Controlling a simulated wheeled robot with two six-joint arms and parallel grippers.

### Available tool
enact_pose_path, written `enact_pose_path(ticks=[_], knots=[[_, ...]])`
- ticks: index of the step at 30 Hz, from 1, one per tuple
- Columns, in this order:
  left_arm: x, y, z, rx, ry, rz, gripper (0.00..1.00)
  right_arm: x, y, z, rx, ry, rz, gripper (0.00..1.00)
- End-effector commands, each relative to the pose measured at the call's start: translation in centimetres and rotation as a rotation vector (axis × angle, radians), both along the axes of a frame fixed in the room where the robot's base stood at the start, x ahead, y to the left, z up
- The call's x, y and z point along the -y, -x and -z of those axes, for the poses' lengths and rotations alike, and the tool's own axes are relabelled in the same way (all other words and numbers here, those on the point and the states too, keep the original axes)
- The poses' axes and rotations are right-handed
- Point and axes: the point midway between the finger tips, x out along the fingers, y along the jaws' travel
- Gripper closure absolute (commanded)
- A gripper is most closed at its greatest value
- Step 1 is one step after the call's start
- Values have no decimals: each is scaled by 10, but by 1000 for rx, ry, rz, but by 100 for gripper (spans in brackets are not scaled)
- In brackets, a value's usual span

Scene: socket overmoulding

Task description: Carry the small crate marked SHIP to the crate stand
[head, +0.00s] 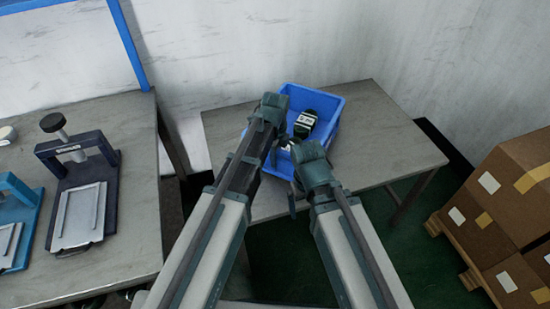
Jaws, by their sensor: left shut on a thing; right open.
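A small blue crate (330,104) is at the grey table on the right, over its back middle part. No SHIP marking is readable on it. Dark green pieces with pale labels (306,124) lie inside. My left gripper (281,133) is at the crate's left side and appears shut on its wall; the arm hides the contact. My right gripper (294,183) is open at the crate's near side, lower in the picture. My arms hide the crate's near left part. I cannot tell for certain which surface is the crate stand.
A left bench (135,205) carries a dark press-like fixture (80,185) and a light blue one (20,215). A gap separates the bench from the right table (385,135), whose right part is clear. Cardboard boxes (505,190) stand on a pallet at far right. A wall rises behind.

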Motion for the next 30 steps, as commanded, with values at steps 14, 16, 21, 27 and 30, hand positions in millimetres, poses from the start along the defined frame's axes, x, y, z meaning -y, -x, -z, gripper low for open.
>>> enact_pose_path(ticks=[14, 16, 21, 27, 30], knots=[[0, -1, 14, 3, 1, 0, 100, 0, 0, 14, 0, 0, 0, 0], [0, -1, 16, 3, 1, 0, 100, 0, 0, 16, 0, 0, 0, 0], [0, 0, 15, 0, 0, 0, 50, 0, 0, 15, 0, 0, 0, 0], [0, 0, 15, 0, 0, 0, 50, 0, 0, 15, 0, 0, 0, 0], [0, 0, 14, 0, 0, 0, 50, 0, 0, 14, 0, 0, 0, 0]])
